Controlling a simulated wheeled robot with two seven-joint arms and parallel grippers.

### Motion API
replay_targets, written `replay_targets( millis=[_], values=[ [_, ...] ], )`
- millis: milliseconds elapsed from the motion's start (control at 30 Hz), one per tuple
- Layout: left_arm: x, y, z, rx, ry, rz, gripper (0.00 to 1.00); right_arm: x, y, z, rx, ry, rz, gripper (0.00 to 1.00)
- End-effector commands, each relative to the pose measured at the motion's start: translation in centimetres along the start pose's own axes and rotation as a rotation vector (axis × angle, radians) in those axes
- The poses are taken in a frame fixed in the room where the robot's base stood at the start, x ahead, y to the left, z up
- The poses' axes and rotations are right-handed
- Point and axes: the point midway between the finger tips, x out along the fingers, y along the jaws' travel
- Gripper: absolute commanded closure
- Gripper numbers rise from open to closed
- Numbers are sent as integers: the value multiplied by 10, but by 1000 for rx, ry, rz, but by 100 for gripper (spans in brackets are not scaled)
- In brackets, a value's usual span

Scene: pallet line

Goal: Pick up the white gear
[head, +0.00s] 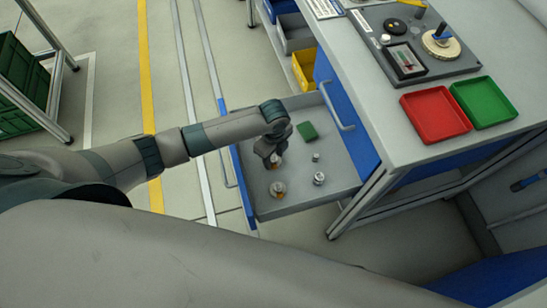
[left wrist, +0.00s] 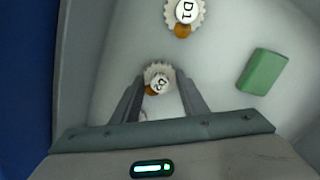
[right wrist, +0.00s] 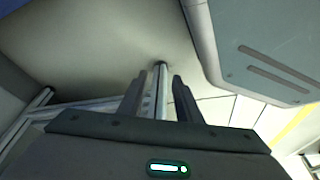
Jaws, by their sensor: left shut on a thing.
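The white gear (left wrist: 155,70) is a pale toothed wheel with a marked white hub and a brown knob. In the left wrist view it lies between the fingertips of my left gripper (left wrist: 160,86), which is shut on it. In the head view my left gripper (head: 270,155) reaches down into the open drawer and largely hides this gear. A second pale gear, marked D1 (left wrist: 186,12), lies apart from the gripper; it also shows in the head view (head: 277,189). My right gripper (right wrist: 159,82) has its fingers apart with nothing held.
The open grey drawer (head: 345,178) also holds a green block (head: 307,131) and small metal parts (head: 319,178). The workbench above carries a red tray (head: 436,114), a green tray (head: 484,101) and a dark fixture board (head: 455,66). A yellow bin (head: 304,68) stands behind the drawer.

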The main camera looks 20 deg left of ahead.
Motion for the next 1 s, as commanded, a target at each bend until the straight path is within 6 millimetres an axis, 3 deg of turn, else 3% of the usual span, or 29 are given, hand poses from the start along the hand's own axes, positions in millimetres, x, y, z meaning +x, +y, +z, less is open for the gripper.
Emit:
replay_targets(
  millis=[333,700,1000],
  values=[
    [-42,-1,-1,2,1,-3,82,0,-5,-3,5,7,-5,69],
    [-82,10,-74,3,3,-4,82,0,-13,-6,11,14,-14,69],
    [-104,17,-110,1,1,-1,82,0,-8,-4,6,11,-9,69]
  ],
)
